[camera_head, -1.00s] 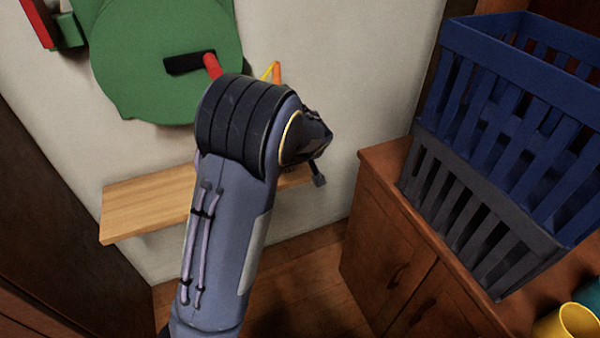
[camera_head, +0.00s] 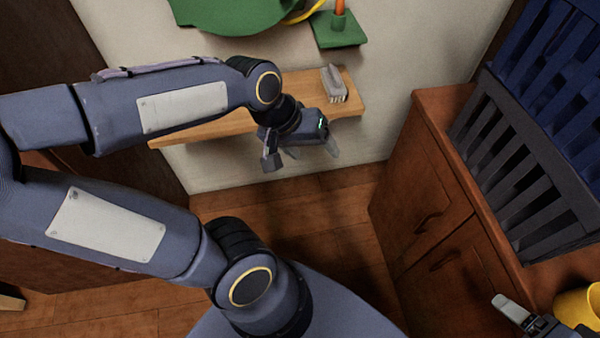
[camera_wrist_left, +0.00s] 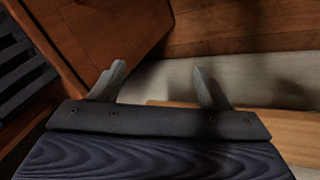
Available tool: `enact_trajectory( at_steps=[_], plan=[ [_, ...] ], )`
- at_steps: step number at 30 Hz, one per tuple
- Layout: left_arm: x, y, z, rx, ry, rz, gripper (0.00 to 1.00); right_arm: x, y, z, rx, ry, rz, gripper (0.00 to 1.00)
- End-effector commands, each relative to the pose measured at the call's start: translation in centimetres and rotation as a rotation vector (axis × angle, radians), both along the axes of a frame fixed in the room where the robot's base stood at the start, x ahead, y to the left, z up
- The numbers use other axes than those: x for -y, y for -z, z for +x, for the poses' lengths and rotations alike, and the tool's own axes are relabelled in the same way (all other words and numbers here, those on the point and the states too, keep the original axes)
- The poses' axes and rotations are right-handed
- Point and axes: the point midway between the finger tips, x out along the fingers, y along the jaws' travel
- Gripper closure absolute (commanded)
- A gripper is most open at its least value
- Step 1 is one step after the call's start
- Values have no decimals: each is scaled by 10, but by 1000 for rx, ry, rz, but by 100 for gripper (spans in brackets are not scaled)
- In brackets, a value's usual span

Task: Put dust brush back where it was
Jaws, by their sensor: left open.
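The dust brush (camera_head: 335,83), a small grey brush with pale bristles, lies on the right end of the wooden shelf (camera_head: 205,128) on the wall. My left gripper (camera_head: 312,150) is open and empty, in front of and below the shelf's right part, apart from the brush. Its two spread fingers show in the left wrist view (camera_wrist_left: 158,84), with nothing between them. The brush is not visible there. The shelf (camera_wrist_left: 285,122) shows at right. Part of my right gripper (camera_head: 512,312) shows at the lower right; its jaw state is unclear.
A brown cabinet (camera_head: 405,175) stands right of the shelf, with a grey crate (camera_head: 520,165) and a blue crate (camera_head: 550,75) stacked on it. A yellow cup (camera_head: 580,305) is near the lower right. A green holder (camera_head: 340,30) is above the shelf. Floor below the shelf is open.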

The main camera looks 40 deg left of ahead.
Motion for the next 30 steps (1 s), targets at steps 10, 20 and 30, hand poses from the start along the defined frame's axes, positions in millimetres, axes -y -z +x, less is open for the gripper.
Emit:
enact_trajectory(
  at_steps=[10,20,30],
  plan=[
    [28,-15,-73,201,234,64,31,0,0,0,0,0,0,21],
    [30,-16,-75,207,246,70,31,0,-1,0,0,0,0,21],
    [29,-88,-75,208,245,70,31,0,-72,0,0,0,0,21]
  ],
)
